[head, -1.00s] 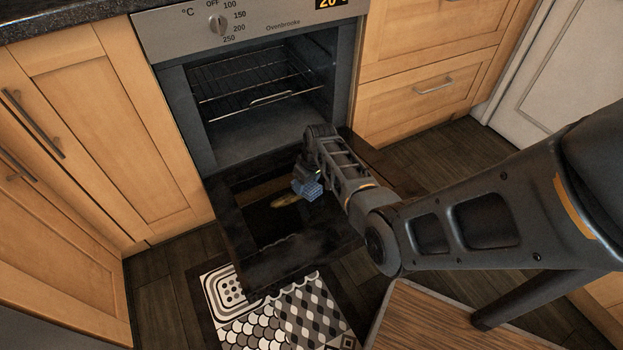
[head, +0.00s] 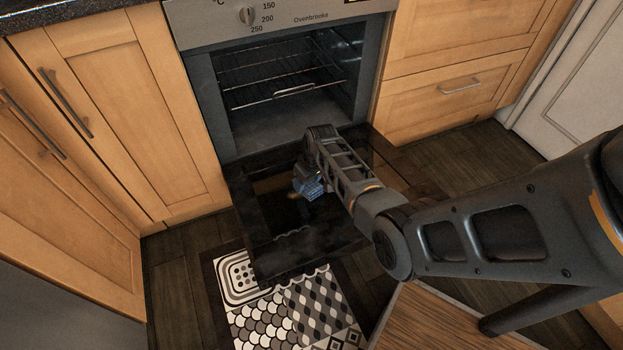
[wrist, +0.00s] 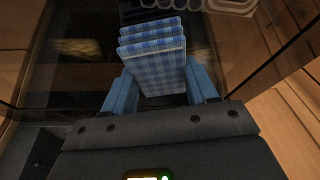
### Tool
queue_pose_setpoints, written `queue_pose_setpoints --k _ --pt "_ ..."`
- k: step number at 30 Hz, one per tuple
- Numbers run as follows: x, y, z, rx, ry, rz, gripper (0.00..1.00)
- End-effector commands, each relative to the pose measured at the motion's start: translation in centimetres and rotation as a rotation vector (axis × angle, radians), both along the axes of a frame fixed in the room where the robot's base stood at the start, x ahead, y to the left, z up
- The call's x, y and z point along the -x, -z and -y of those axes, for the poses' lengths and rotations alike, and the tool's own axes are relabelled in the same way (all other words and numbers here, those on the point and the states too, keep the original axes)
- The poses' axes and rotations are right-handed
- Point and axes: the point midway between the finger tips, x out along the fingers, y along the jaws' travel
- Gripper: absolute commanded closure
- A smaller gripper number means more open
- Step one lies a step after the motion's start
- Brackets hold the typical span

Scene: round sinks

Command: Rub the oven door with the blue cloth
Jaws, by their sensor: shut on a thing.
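The oven door (head: 275,238) is folded down and open, a dark glassy panel in front of the oven cavity. My gripper (head: 309,187) is over the middle of the door. It is shut on the blue cloth (wrist: 155,62), a folded blue checked cloth, which also shows as a small blue patch in the head view (head: 307,189). In the wrist view the cloth stands between the two blue fingers, above the dark glass. The cloth is at or close to the glass; I cannot tell whether it touches.
The oven cavity (head: 285,125) holds wire racks (head: 275,78). Wooden cabinets (head: 115,110) stand left, drawers (head: 440,95) right. A patterned black and white mat (head: 285,310) lies before the door. A wooden surface (head: 425,322) is at the lower right.

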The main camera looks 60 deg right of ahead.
Motion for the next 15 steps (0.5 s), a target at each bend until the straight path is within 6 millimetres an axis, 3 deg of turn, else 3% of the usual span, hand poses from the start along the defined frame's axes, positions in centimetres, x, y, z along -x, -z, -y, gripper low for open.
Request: queue_pose_setpoints --k 15 --pt "-1.9 -0.2 -2.7 0.0 -0.001 -0.001 0.67"
